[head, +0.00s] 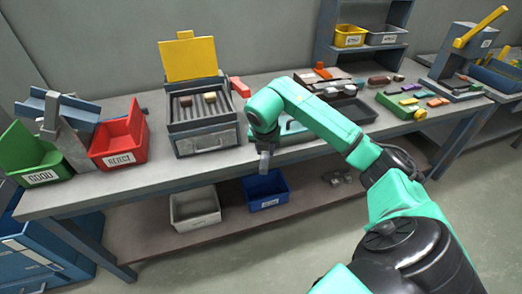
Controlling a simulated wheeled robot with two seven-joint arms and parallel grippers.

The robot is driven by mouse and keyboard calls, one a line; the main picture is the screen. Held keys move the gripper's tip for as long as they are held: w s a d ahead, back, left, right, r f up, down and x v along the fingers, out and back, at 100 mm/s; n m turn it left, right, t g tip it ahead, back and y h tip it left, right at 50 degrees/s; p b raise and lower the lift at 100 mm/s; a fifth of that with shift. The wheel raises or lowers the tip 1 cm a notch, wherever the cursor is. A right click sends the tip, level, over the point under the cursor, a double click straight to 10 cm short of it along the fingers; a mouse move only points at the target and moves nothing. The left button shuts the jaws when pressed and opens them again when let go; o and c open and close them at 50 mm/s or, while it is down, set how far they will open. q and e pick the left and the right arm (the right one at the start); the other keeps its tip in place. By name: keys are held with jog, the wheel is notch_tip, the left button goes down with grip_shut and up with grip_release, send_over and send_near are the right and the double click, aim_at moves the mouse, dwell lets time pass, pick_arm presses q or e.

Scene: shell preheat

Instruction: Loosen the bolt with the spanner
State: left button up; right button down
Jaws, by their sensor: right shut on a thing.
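My right arm reaches in from the right across the bench, and its gripper (265,160) points down near the bench's front edge, just right of the grey box with the yellow lid. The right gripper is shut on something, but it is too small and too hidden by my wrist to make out. I cannot pick out the spanner or the bolt; my arm covers part of the bench. My left gripper is not in view.
The grey box with rollers (206,139) has its yellow lid (188,58) raised and two small blocks inside. A red bin (121,137) and green bin (36,160) stand left. Below are white (195,208) and blue (265,190) bins. Coloured parts (403,104) lie at right.

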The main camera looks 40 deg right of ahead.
jog(key=shift+s+d+n+t+y+b, duration=0.6)
jog(key=shift+s+d+n+y+b, duration=1.25)
jog(key=shift+d+n+b, duration=3.55)
jog(key=d+r+n+p, duration=0.1)
jog(key=d+r+p, duration=0.2)
jog(key=r+p, duration=0.3)
jog(key=shift+w+d+y+p, duration=0.25)
jog(key=shift+w+y+p, duration=0.15)
jog(key=shift+p, duration=0.85)
